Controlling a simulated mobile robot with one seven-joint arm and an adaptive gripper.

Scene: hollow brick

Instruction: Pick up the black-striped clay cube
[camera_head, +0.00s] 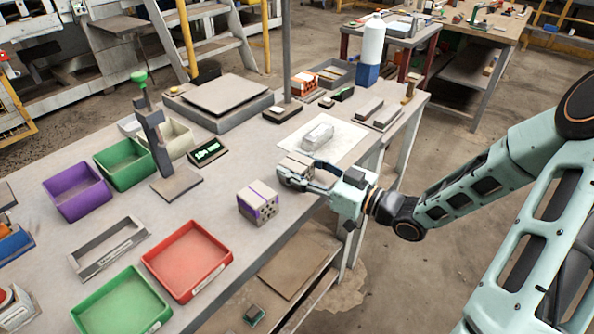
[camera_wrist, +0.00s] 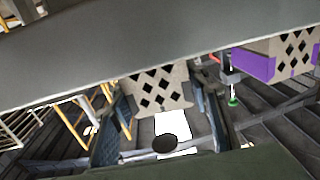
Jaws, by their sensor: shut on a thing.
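My gripper (camera_head: 308,177) is over the near right edge of the workbench, shut on a pale clay cube (camera_head: 294,163). In the wrist view the cube (camera_wrist: 158,88) shows diamond-shaped holes and sits between the two fingers (camera_wrist: 156,112). The fingers hide part of it in the head view, and I cannot clearly make out its stripe colour. I cannot tell whether it touches the bench. A purple-striped clay cube (camera_head: 258,202) stands on the bench to the left of my gripper; it also shows at the right of the wrist view (camera_wrist: 272,62).
A white sheet with a clear block (camera_head: 318,133) lies just behind the gripper. Red (camera_head: 190,262), green (camera_head: 122,303) and purple (camera_head: 77,193) trays stand at the left. A post stand (camera_head: 177,186) and a small display (camera_head: 208,153) are mid-bench.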

